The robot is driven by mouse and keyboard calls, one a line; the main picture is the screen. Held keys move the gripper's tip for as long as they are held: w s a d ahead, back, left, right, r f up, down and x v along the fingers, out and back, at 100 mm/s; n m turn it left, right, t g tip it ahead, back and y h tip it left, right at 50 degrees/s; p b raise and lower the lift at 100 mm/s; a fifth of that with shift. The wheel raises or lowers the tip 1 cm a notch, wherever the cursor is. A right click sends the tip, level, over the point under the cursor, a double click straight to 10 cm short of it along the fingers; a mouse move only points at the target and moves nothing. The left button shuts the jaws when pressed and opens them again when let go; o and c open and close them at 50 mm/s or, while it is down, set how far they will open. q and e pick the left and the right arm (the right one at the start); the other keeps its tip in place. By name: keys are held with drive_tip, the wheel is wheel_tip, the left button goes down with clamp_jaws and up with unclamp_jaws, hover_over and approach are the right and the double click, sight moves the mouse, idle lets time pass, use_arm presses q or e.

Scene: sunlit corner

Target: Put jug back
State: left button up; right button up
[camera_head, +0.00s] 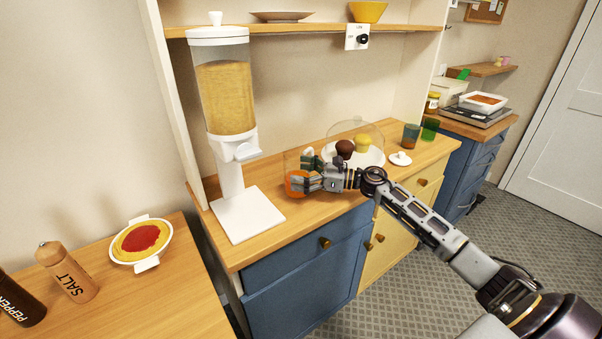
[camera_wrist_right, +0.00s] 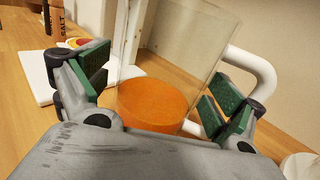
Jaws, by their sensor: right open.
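The jug (camera_head: 295,185) is clear-walled with orange contents at the bottom. It stands on the wooden counter (camera_head: 330,205), just right of the dispenser's white base. My right gripper (camera_head: 308,172) is open at the jug and partly covers it in the head view. In the right wrist view the jug (camera_wrist_right: 155,100) is between the green-padded fingers of my right gripper (camera_wrist_right: 158,92), and its white handle (camera_wrist_right: 255,70) curves out on the right, behind the right finger. I cannot tell whether either finger touches it. My left gripper is not in view.
The tall white dispenser (camera_head: 225,85) stands close to the jug on the left. A glass dome (camera_head: 355,140) over muffins, a small white lidded dish (camera_head: 400,158) and coloured glasses (camera_head: 411,135) stand to the right. A shelf (camera_head: 300,28) runs above.

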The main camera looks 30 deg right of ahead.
drive_tip(key=shift+r, duration=0.15)
drive_tip(key=shift+s+d, duration=0.4)
drive_tip(key=shift+d, duration=0.05)
drive_tip(key=shift+v, duration=5.4)
